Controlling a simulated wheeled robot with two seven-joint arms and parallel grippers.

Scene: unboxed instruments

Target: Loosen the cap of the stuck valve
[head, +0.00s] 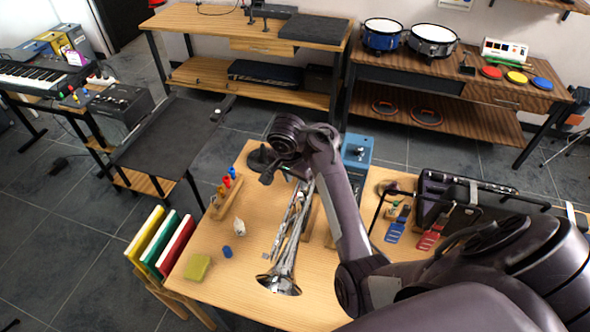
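A silver trumpet (287,262) lies on the wooden workbench (240,285), its bell toward the front edge. Its valve section is small and partly hidden by my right arm, so I cannot make out the stuck valve's cap. My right arm reaches in from the lower right across the bench. Its gripper (267,176) hangs at the back of the bench, beyond the trumpet's far end, apart from the bell. The fingers are small and dark, and I cannot see whether they are open or hold anything. My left gripper is not in view.
A small rack with coloured-handled tools (226,190), a blue bottle cap (227,252) and a yellow-green sponge (197,267) are left of the trumpet. A blue box (357,150) stands behind. Red (432,236) and blue tools (396,226) and an open black case (465,187) are right.

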